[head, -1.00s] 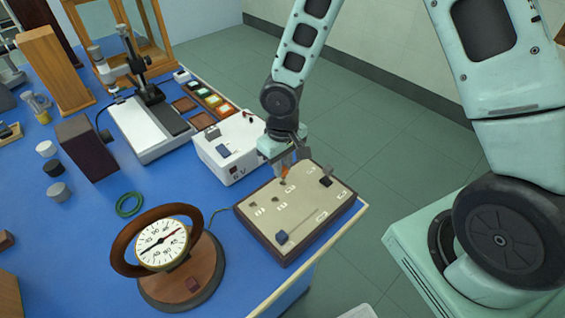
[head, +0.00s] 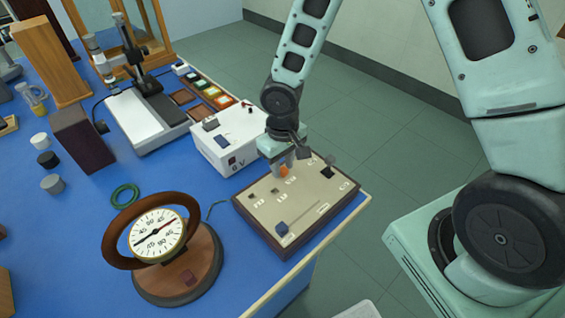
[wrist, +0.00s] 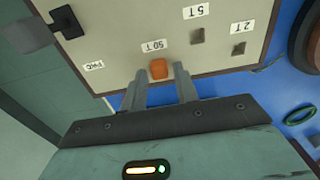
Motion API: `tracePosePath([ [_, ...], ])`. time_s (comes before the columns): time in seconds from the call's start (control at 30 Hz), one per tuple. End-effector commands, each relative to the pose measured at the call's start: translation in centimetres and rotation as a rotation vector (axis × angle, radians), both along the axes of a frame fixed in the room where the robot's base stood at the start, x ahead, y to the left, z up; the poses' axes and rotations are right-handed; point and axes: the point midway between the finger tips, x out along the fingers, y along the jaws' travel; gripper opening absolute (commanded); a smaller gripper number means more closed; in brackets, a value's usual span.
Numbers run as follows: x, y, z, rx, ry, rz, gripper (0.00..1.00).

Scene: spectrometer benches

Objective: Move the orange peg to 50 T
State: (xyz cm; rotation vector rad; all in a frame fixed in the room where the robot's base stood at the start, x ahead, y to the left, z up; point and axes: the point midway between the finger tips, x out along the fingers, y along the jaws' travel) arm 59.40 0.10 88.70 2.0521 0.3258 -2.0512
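The orange peg (head: 284,171) stands in the tan panel of the plug box (head: 257,222). In the wrist view the peg (wrist: 158,69) is right beside the 50 T label (wrist: 154,46), where that position's hole would be; no hole shows around it. My gripper (head: 283,160) is over the box by the peg. In the wrist view its two fingers (wrist: 160,86) are spread, one on each side of the peg, with gaps between them and it. The 5 T hole (wrist: 197,36) and 2 T hole (wrist: 238,48) are empty.
A dark key on a lever (wrist: 66,22) rises from the panel near the FWC label. A white 6 V supply (head: 228,140) stands just behind the box. A round dial instrument (head: 158,236) stands at left. The bench edge runs close in front.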

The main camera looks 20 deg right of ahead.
Motion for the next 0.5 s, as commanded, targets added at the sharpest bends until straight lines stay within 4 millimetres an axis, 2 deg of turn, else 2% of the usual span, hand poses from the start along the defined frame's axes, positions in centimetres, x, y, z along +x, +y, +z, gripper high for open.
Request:
tracePosePath([
  [0.33,0.0,0.0,0.1,0.000,0.000,0.000,0.43],
  [0.5,0.1,0.0,1.9,0.001,-0.004,-0.003,0.43],
])
